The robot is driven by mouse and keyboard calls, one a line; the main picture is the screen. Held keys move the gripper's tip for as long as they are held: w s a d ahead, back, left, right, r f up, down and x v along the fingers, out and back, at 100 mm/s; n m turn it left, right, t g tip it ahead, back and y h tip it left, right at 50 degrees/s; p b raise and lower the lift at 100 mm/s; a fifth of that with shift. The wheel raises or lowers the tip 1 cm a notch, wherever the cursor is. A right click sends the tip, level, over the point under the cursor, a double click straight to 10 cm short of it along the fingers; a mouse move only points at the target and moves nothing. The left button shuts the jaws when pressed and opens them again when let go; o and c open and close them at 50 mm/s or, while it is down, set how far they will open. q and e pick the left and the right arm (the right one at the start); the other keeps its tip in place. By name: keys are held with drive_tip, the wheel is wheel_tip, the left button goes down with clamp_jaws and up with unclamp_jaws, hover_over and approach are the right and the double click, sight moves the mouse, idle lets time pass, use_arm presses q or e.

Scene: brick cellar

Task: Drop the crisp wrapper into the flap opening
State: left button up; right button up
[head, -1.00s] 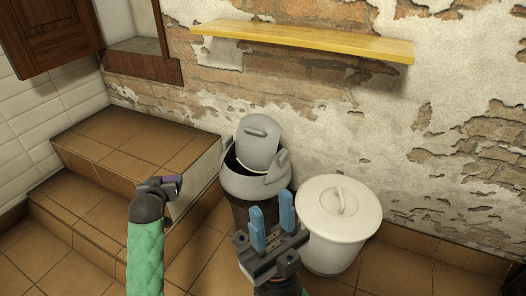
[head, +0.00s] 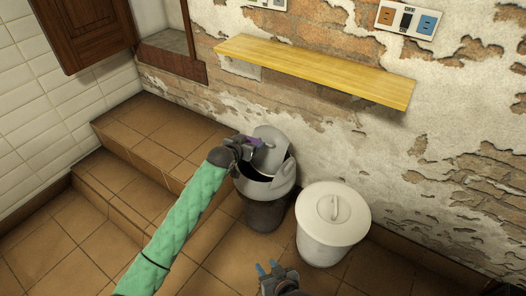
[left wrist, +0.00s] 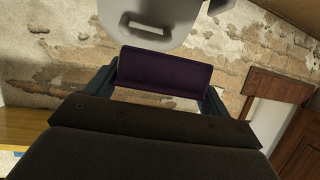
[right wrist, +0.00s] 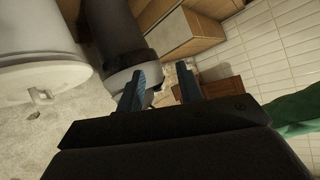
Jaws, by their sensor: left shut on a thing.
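The crisp wrapper is a small purple piece (head: 251,141). In the left wrist view the purple wrapper (left wrist: 165,75) spans between the two fingers. My left gripper (head: 253,143) is shut on it, at the raised grey flap (head: 269,153) of the bin. The grey bin (head: 264,211) has a dark body and a grey top with its opening partly showing below the flap; my gripper hides part of it. In the left wrist view the flap (left wrist: 160,22) with its handle slot is just beyond the wrapper. My right gripper (head: 268,268) is open and empty, low in front of the bins.
A white lidded bin (head: 332,222) stands right of the grey bin. A yellow shelf (head: 315,68) is on the wall above. Tiled steps (head: 150,150) lie to the left. Tiled floor in front is clear.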

use_arm(q)
drive_tip(key=d+r+p, duration=0.1)
drive_tip(key=p, duration=0.2)
drive_tip(key=shift+w+m+h, duration=0.3)
drive_tip(key=shift+w+h, duration=0.05)
drive_tip(key=shift+h, duration=0.05)
use_arm(e)
drive_tip(key=s+d+f+g+h, duration=0.1)
drive_tip(key=s+d+f+g, duration=0.1)
drive_tip(key=s+f+g, duration=0.55)
use_arm(q)
wheel_tip(320, 180, down, 2)
drive_tip(key=shift+f+b, duration=0.1)
drive_tip(key=shift+b, duration=1)
wheel_tip(320, 180, down, 3)
drive_tip(key=b, duration=0.3)
drive_tip(key=shift+f+b, duration=0.4)
drive_tip(key=shift+b, duration=0.15)
use_arm(e)
wheel_tip(320, 180, down, 13)
drive_tip(key=s+t, duration=0.2)
drive_tip(key=t, duration=0.2)
drive_tip(key=shift+s+r, duration=0.15)
drive_tip(key=shift+s, duration=0.05)
use_arm(q)
drive_tip(key=o, duration=0.9)
